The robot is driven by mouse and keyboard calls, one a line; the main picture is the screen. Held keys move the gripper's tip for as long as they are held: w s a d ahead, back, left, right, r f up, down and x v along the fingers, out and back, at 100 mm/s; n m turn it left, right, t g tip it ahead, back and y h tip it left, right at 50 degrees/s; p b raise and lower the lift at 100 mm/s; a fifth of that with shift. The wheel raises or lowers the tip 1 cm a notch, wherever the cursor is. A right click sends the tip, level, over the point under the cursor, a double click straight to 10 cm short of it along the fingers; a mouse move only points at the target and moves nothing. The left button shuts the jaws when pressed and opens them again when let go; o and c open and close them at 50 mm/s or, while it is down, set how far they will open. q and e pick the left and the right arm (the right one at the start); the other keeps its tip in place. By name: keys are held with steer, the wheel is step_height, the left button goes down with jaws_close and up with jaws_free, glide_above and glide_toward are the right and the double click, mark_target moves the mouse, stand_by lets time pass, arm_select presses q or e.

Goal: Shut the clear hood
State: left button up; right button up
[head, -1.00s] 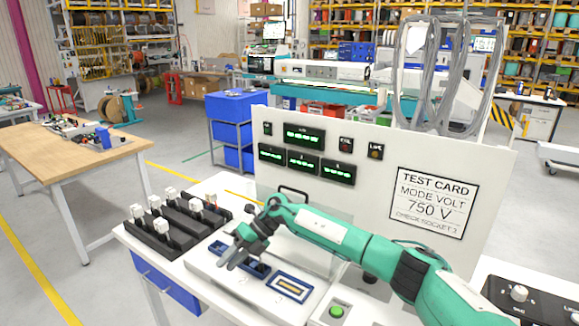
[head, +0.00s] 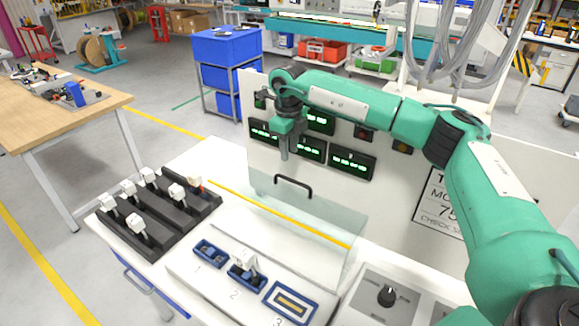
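The clear hood (head: 318,222) is a see-through panel with a black handle (head: 293,186) near its top. It stands raised behind the row of numbered sockets, in front of the white test panel. The sockets are uncovered. A white plug (head: 244,262) stands in the middle socket, marked 2. Socket 1 (head: 210,253) and socket 3 (head: 291,303) have no white plug. My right gripper (head: 285,152) points down, above the hood handle and apart from it in the picture. Its fingers overlap from this angle, so its opening is unclear. My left gripper is not in view.
A black rack (head: 150,225) with several white-topped plugs stands left of the sockets. The white test panel (head: 390,170) with green displays rises behind the hood. A black knob (head: 387,294) sits at the front right. My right arm crosses the right side.

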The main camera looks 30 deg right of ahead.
step_height(320, 180, down, 8)
steer(key=p, duration=0.2)
steer(key=shift+w+d+r+p, duration=0.1)
steer(key=shift+w+d+p, duration=0.05)
steer(key=shift+p, duration=0.25)
steer(key=shift+f, duration=0.55)
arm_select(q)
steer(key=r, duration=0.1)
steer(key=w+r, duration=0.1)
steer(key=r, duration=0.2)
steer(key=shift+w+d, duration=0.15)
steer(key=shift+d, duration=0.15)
arm_select(e)
steer(key=shift+f, duration=0.15)
jaws_close()
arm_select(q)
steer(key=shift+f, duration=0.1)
